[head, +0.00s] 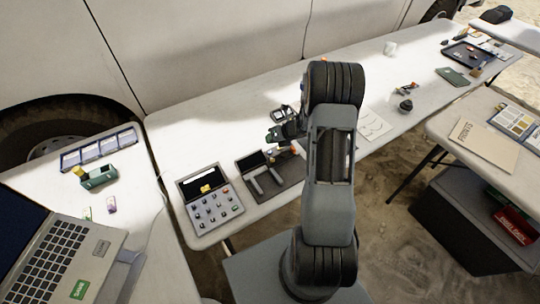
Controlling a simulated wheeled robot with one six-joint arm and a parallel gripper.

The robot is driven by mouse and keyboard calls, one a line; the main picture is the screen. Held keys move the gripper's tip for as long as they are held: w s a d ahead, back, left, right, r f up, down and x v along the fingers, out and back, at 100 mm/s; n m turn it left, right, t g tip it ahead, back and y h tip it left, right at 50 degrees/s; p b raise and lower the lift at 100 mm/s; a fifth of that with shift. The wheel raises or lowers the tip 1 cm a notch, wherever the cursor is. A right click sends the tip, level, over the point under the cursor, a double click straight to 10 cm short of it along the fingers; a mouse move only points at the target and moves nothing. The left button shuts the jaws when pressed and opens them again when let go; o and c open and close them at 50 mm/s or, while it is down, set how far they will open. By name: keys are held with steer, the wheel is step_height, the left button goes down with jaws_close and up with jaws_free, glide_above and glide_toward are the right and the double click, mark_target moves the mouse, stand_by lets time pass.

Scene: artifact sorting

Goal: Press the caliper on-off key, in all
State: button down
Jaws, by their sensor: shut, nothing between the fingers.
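The caliper station (272,186) is a dark panel with a small black screen and two pale grey jaw-like bars, on the long white table left of my arm. My gripper (272,138) shows small and dark just beyond the station's far edge, partly hidden by my upper arm. It looks shut and empty. Small yellow and orange parts lie around it. I cannot make out the on-off key at this size, nor whether the fingers touch anything.
A white printed sheet (374,124) and a dark round object (405,106) lie to the right. A laptop (62,250) is on the left table. The vehicle wall (210,45) stands behind.

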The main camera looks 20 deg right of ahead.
mark_target(271, 152)
steer(key=shift+f+b, duration=1.2)
steer(key=shift+f, duration=0.65)
steer(key=shift+f, duration=0.15)
stand_by(0.5)
steer(key=shift+f+b, duration=0.25)
steer(key=shift+b, duration=0.25)
steer(key=shift+s+a+f+b, duration=0.1)
steer(key=shift+s+f+b, duration=0.25)
steer(key=shift+f+b, duration=0.4)
stand_by(0.9)
steer(key=shift+r, duration=0.15)
steer(key=shift+w+r+p, duration=0.1)
steer(key=shift+r+p, duration=0.1)
steer(key=shift+p, duration=0.2)
steer(key=shift+r, duration=0.2)
